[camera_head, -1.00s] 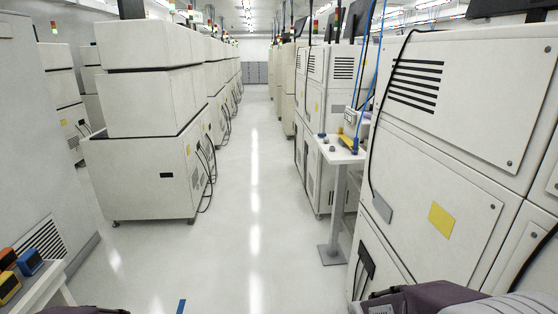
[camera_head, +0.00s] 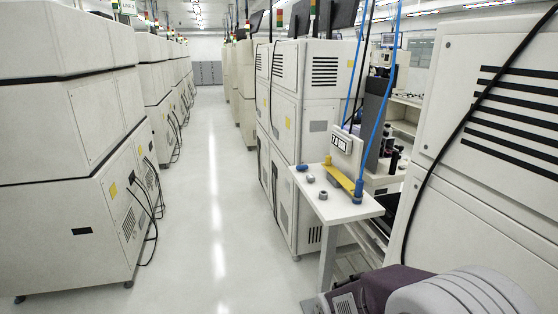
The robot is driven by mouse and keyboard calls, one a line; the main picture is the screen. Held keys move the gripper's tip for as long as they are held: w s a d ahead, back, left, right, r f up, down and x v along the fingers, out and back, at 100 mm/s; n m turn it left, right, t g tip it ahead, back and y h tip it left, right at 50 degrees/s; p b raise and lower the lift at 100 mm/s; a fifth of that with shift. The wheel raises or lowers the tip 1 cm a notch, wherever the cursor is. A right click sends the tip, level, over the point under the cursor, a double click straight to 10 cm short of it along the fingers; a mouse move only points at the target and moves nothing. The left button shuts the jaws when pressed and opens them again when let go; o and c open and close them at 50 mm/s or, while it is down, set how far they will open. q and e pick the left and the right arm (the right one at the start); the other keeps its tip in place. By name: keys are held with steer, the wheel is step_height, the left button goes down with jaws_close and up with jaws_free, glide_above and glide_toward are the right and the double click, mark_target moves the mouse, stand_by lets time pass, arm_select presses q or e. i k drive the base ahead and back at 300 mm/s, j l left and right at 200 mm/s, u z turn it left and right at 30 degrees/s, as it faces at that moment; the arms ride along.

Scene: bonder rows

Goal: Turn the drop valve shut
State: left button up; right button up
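A small white stand table (camera_head: 340,208) is right of the aisle. A blue air line (camera_head: 379,120) drops to a blue fitting (camera_head: 358,190) at the table's right side. A yellow piece (camera_head: 341,178) lies slanted beside this fitting; I cannot tell whether it is a valve handle. The valve itself and its position are too small to make out. Neither gripper shows. Part of my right arm (camera_head: 400,290) is at the bottom right, well short of the table top.
A white panel with sockets (camera_head: 346,143) stands over the table; small grey knobs (camera_head: 323,195) lie on it. A large cabinet (camera_head: 490,120) closes off the near right. Machines (camera_head: 70,180) line the left. The aisle floor (camera_head: 215,220) is clear.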

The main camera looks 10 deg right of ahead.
mark_target(302, 169)
steer(key=i+l+z, duration=0.45)
steer(key=i+l, duration=0.2)
steer(key=i+j, duration=0.1)
steer(key=j, duration=0.2)
steer(key=i+j, duration=0.1)
steer(key=j, duration=0.2)
steer(key=i+j+z, duration=0.1)
steer(key=j, duration=0.2)
